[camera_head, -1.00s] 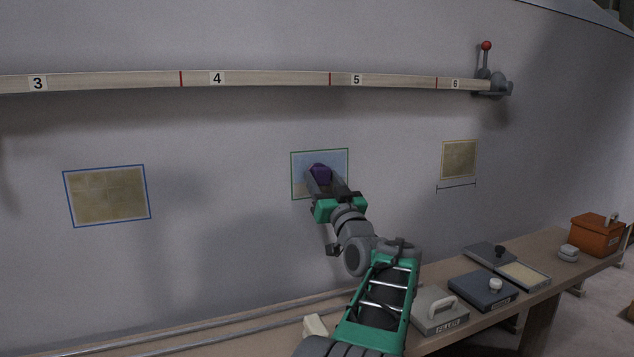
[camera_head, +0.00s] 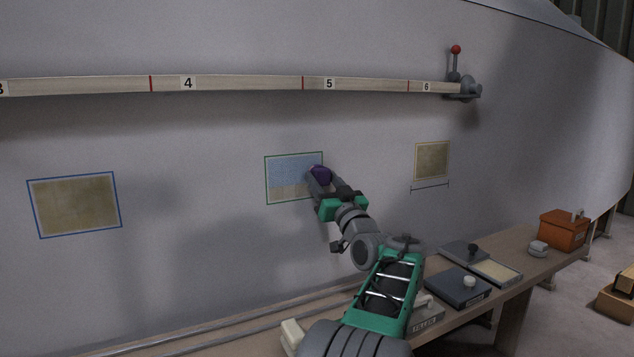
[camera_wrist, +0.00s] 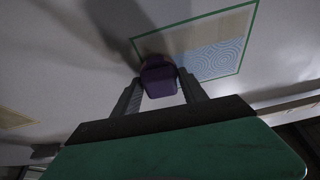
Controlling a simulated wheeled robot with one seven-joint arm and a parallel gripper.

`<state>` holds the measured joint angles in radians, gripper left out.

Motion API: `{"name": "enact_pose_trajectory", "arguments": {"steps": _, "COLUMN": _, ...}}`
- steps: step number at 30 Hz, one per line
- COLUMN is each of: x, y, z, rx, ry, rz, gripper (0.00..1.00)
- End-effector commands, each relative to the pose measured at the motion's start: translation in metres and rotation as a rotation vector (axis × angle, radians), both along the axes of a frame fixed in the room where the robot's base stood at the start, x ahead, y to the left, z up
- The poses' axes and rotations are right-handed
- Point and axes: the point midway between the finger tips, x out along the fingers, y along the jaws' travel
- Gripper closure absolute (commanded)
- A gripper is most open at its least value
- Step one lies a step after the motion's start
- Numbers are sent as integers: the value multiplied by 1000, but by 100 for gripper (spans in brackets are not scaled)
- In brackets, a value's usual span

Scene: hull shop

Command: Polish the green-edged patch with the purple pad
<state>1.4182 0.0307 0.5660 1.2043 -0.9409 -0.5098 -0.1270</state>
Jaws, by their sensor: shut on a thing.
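The green-edged patch (camera_head: 290,168) is on the pale hull wall in the middle of the head view. Its upper part is blue with swirl marks and a tan strip runs along its bottom. The wrist view also shows the patch (camera_wrist: 215,58), with blue swirls and a tan band. The purple pad (camera_head: 320,174) is at the patch's right edge. It also shows in the wrist view (camera_wrist: 159,78) between the fingers. My gripper (camera_head: 318,180) is shut on the pad, near the wall. Whether the pad touches the wall is hard to tell.
A blue-edged tan patch (camera_head: 75,205) is at left and a smaller tan patch (camera_head: 432,160) at right. A numbered wooden batten (camera_head: 230,84) runs above. The bench below holds a dark box (camera_head: 458,288), an open tray (camera_head: 495,272) and an orange toolbox (camera_head: 563,232).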

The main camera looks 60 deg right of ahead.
Motion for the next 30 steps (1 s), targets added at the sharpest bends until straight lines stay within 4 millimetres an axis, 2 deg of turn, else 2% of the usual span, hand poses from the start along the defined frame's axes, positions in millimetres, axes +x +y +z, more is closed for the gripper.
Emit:
{"name": "enact_pose_trajectory", "arguments": {"steps": 5, "x": -7, "y": -13, "z": 0, "rx": 1, "ry": 1, "rz": -1, "gripper": 86}}
{"name": "enact_pose_trajectory", "arguments": {"steps": 16, "x": -8, "y": -12, "z": -22, "rx": 0, "ry": 1, "rz": 0, "gripper": 86}}
{"name": "enact_pose_trajectory", "arguments": {"steps": 30, "x": 8, "y": 15, "z": -22, "rx": 0, "ry": 0, "rz": 1, "gripper": 86}}
